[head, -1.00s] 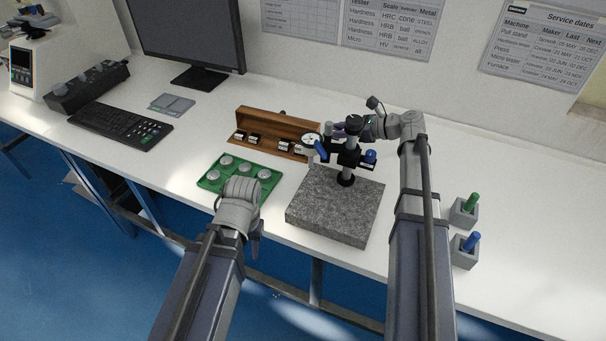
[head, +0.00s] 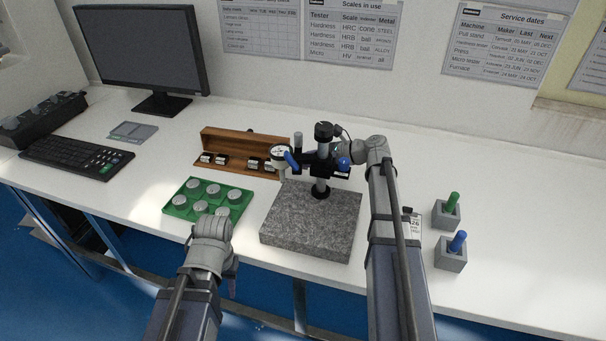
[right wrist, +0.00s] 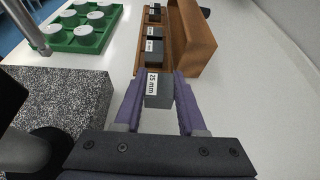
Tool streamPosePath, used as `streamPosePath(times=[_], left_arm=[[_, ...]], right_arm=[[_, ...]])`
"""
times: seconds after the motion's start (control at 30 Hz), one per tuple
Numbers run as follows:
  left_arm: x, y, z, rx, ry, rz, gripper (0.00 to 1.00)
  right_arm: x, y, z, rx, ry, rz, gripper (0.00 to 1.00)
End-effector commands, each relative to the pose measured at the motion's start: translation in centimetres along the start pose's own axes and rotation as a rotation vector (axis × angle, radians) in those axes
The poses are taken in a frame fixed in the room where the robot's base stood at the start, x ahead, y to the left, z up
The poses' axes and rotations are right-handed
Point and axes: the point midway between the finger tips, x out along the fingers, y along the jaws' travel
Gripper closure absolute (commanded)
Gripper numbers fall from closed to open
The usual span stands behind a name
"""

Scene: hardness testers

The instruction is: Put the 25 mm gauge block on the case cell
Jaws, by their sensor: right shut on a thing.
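The 25 mm gauge block (right wrist: 158,90) is a dark block with a white "25 mm" label, held between the purple fingers of my right gripper (right wrist: 158,108) in the right wrist view. The wooden case (right wrist: 195,40) lies just beyond it, with several labelled blocks in its row of cells; the held block hides part of the case's near end. In the head view the case (head: 240,148) stands behind the green tray, and my right gripper is largely hidden behind the dial stand. My left gripper (head: 230,282) hangs at the table's front edge; its finger opening is unclear.
A dial gauge stand (head: 323,160) on a granite base (head: 312,220) stands between my arms, close to the case. A green tray (head: 178,208) of round pieces is left of it. Two grey holders (head: 446,214) with green and blue pens stand right.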

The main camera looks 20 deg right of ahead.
Motion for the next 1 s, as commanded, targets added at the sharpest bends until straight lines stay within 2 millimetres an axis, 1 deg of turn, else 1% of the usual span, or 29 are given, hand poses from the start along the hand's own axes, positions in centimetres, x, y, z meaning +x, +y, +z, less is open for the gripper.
streamPosePath(times=[0.33, 0.63, 0.77, 0.8, 1.0], left_arm=[[3.7, 0.3, -0.2, 0.000, 0.000, 0.000, 0.60], [3.6, 0.3, -0.2, 0.000, 0.000, 0.000, 0.60], [4.0, 0.4, -0.2, 0.000, 0.000, 0.000, 0.60], [4.0, 0.4, -0.2, 0.000, 0.000, 0.000, 0.60], [3.9, 0.4, -0.2, 0.000, 0.000, 0.000, 0.60]], right_arm=[[1.4, 0.0, -3.5, 0.000, -0.001, 0.000, 1.00], [1.4, 0.0, -3.3, 0.000, -0.001, 0.000, 1.00], [1.6, 0.0, -3.7, 0.000, -0.001, 0.000, 1.00], [1.5, 0.0, -3.7, 0.000, 0.000, 0.000, 0.58], [1.5, 0.0, -3.6, 0.000, 0.000, 0.000, 0.36]])
